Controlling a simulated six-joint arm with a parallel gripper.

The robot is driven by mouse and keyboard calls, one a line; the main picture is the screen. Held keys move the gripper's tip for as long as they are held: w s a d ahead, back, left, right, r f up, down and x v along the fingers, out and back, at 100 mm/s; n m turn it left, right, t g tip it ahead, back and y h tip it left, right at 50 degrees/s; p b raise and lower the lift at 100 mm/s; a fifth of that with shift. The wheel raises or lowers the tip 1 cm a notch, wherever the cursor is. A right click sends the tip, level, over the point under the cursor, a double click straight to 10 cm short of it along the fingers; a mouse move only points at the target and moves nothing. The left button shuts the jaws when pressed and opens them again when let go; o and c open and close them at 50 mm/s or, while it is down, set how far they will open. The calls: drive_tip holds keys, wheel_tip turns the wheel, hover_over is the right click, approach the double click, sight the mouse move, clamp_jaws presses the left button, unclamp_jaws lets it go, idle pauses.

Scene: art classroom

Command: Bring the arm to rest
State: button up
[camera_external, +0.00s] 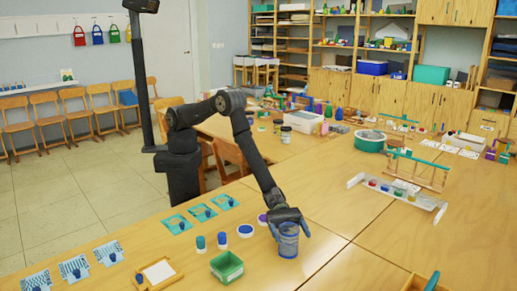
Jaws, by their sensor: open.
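My arm reaches down over the near wooden table, with my gripper (291,235) pointing down. Its jaws are open, one finger at each side of a bluish cup or jar (288,248) that stands upright on the table. I cannot tell whether the fingers touch it. The gripper hides part of its rim.
A green box (227,267), white-and-blue lidded jars (246,231) and small bottles (222,240) stand close left of the gripper. A wooden tray (158,273) lies farther left. A white rack (397,192) stands at right. Table to the right of the cup is clear.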

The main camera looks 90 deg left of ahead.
drive_tip(key=s+d+r, duration=0.2)
drive_tip(key=s+r, duration=0.6)
drive_tip(key=s, duration=0.3)
drive_tip(key=w+a+n+t+y, duration=0.1)
drive_tip(key=w+a+n+t, duration=0.1)
drive_tip(key=w+a, duration=0.85)
drive_tip(key=w+a+n+t+y, duration=0.1)
drive_tip(key=w+a+t, duration=0.1)
drive_tip(key=w+a, duration=0.8)
drive_tip(key=w+a+n+t+y, duration=0.1)
drive_tip(key=a+t, duration=0.1)
drive_tip(key=a, duration=1.2)
drive_tip(key=w+a+f+n+t+y, duration=0.1)
drive_tip(key=w+a, duration=0.1)
drive_tip(key=a, duration=1.3)
drive_tip(key=shift+a+n+t, duration=0.2)
drive_tip(key=shift+n+t, duration=0.1)
drive_tip(key=shift+t, duration=0.1)
drive_tip(key=o, duration=0.3)
